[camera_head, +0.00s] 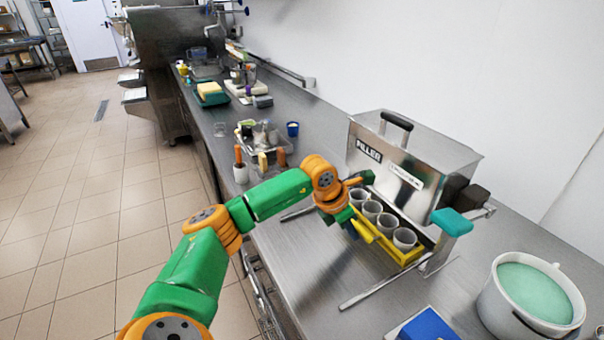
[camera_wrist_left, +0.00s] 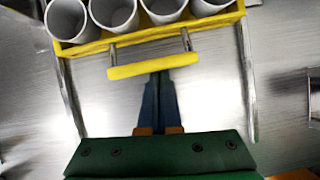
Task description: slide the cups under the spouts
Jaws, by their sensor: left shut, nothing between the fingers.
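Several pale grey cups (camera_head: 387,223) stand upright in a row in a yellow tray (camera_head: 406,258) at the front of the metal filler (camera_head: 410,165). The filler's spouts are hidden from the head view. In the left wrist view the cups (camera_wrist_left: 114,12) and the tray (camera_wrist_left: 85,49) show at the top. The tray's yellow handle bar (camera_wrist_left: 153,66) sticks out towards my left gripper (camera_wrist_left: 161,76). This gripper is shut and empty, its fingertips at the near edge of the handle; whether they touch it I cannot tell. My right gripper is not in view.
Metal rails (camera_head: 372,288) lie on the counter at the tray's sides. A pot with green contents (camera_head: 535,292) and a blue item (camera_head: 430,325) are at the near right. A bin of utensils (camera_head: 262,140) stands farther back. The counter before the tray is clear.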

